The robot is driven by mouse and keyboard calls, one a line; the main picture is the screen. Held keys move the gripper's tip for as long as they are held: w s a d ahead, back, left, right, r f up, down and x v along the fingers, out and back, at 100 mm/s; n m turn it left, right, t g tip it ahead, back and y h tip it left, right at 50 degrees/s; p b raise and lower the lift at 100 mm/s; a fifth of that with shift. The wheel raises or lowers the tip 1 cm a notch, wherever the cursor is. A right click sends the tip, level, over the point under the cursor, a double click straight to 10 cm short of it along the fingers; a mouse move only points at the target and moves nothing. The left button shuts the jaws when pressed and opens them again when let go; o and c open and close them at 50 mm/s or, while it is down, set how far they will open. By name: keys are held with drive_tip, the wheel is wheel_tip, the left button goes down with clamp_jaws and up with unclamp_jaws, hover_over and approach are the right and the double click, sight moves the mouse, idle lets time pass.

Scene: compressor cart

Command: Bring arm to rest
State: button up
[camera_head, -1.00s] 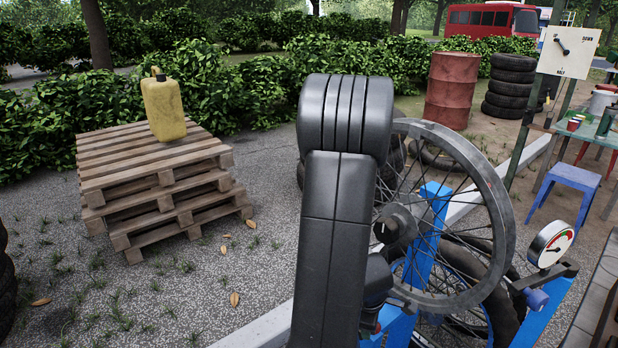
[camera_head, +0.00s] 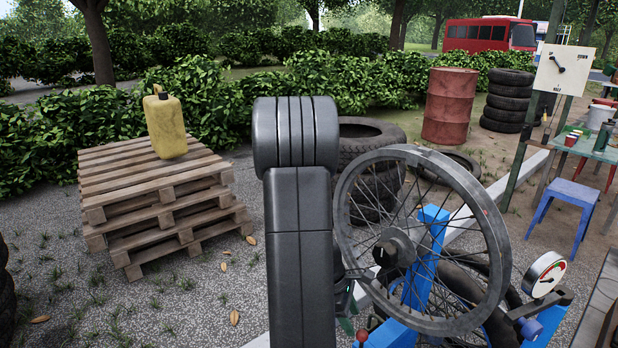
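My arm's black links (camera_head: 300,250) rise through the middle of the view, with a thick ribbed joint at the top. Dark parts (camera_head: 343,290) show low at the arm's right edge, with a small green piece below them. They may belong to my wrist or gripper, but the arm link hides most of that area. I cannot make out my gripper's fingers or whether they hold anything. The blue cart frame (camera_head: 432,225) with a spoked wheel (camera_head: 350,215) stands just right of the arm.
A pressure gauge (camera_head: 545,273) is at the cart's right. A pallet stack (camera_head: 150,200) bears a yellow jerrycan (camera_head: 166,125). Tyres (camera_head: 366,135), a red barrel (camera_head: 450,105), a blue stool (camera_head: 568,192) and a dial board (camera_head: 565,68) stand behind. Gravel at left is open.

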drive_tip(key=shift+p+v, duration=0.35)
drive_tip(key=shift+v, duration=1.35)
